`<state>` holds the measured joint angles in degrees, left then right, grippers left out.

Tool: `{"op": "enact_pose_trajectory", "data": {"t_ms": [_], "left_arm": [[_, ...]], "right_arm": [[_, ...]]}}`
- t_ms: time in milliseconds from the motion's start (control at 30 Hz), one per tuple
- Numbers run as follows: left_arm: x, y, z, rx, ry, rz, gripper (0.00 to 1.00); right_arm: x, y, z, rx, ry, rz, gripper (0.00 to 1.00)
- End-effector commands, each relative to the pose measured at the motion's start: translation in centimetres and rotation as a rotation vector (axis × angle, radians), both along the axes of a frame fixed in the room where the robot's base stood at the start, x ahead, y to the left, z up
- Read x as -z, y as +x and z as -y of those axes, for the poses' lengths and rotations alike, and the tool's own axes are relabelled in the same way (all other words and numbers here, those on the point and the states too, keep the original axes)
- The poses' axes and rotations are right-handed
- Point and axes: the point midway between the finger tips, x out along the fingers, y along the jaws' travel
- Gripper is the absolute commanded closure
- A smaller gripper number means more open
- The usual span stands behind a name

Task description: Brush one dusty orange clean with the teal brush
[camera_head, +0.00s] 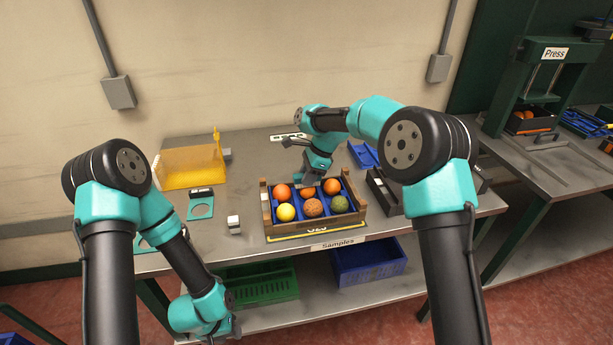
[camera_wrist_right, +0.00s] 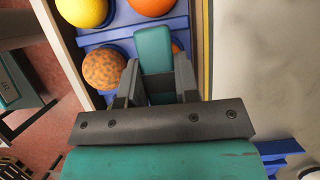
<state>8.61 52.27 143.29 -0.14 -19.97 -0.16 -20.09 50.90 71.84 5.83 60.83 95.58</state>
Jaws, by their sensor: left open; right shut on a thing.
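The speckled brown dusty orange (camera_head: 313,207) sits in the front middle cell of the crate (camera_head: 264,206); it also shows in the right wrist view (camera_wrist_right: 104,68). My right gripper (camera_head: 310,181) is over the crate's back row and shut on the teal brush (camera_wrist_right: 154,52). In the right wrist view the brush covers most of an orange (camera_wrist_right: 176,47) beside the speckled one. I cannot tell whether the brush touches it. My left gripper (camera_head: 235,325) is open and low at the front, below the table top; its fingers are barely visible.
The crate also holds a yellow fruit (camera_head: 286,212), a green one (camera_head: 340,204) and plain oranges (camera_head: 281,191). A dark tray (camera_head: 384,192) is close on the right.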

Motion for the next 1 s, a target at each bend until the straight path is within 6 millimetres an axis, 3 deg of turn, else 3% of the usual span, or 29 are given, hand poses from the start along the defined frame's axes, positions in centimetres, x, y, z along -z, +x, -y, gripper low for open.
{"op": "enact_pose_trajectory", "data": {"t_ms": [1000], "left_arm": [[0.0, 0.0, 0.0, 0.000, 0.000, 0.000, 0.57]], "right_arm": [[-5.6, 0.0, 0.0, 0.000, 0.000, 0.000, 0.94]]}}
